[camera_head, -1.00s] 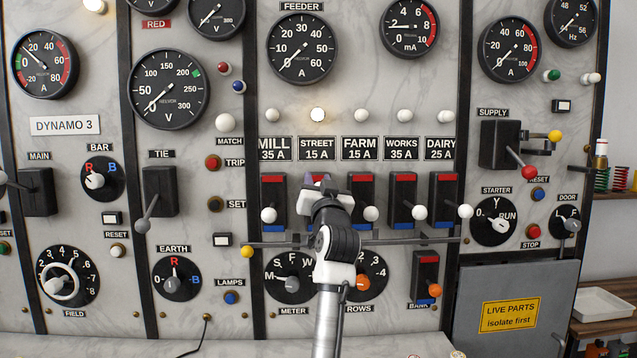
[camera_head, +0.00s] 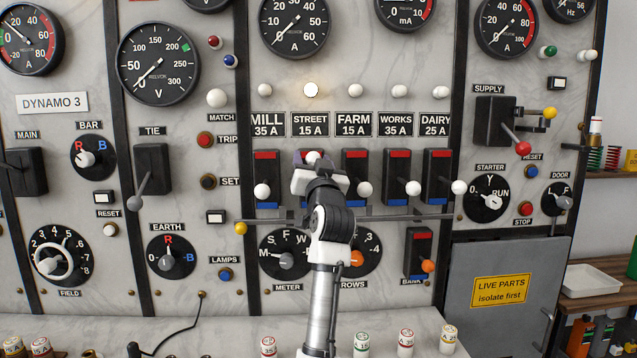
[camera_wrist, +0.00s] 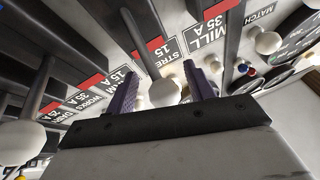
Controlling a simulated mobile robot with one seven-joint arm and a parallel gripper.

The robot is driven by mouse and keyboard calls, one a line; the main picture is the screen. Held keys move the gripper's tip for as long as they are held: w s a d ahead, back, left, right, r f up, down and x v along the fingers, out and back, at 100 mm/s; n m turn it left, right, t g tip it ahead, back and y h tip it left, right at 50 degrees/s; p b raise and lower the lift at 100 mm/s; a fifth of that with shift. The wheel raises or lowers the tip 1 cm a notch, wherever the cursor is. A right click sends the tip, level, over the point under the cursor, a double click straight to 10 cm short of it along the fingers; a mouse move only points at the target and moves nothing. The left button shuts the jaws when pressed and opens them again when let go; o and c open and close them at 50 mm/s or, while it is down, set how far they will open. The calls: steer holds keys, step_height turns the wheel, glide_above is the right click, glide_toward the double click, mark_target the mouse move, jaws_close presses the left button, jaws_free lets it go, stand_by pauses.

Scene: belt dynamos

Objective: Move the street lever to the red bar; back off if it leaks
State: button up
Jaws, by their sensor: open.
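The street lever's white knob (camera_head: 312,157) shows just past my gripper (camera_head: 320,168). It stands higher than the neighbouring knobs, about level with the red bars. Its own red bar and switch body are mostly hidden by my gripper in the head view. In the wrist view the white knob (camera_wrist: 164,92) sits between the two purple fingers of my gripper (camera_wrist: 163,84), which are open, and the street red bar (camera_wrist: 156,52) shows behind it. The leakage dial marked mA (camera_head: 404,12) is cut off at the top. The lamp above STREET (camera_head: 311,90) is lit.
The mill lever knob (camera_head: 262,191) is close on the left and the farm lever knob (camera_head: 364,188) close on the right, both low. A horizontal rail (camera_head: 400,217) runs below the switches. Bottle-like fuses (camera_head: 406,342) stand on the ledge below.

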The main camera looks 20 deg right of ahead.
steer(key=b+v, duration=0.4)
steer(key=v, duration=0.9)
steer(key=shift+b, duration=0.35)
steer(key=shift+w+r, duration=0.1)
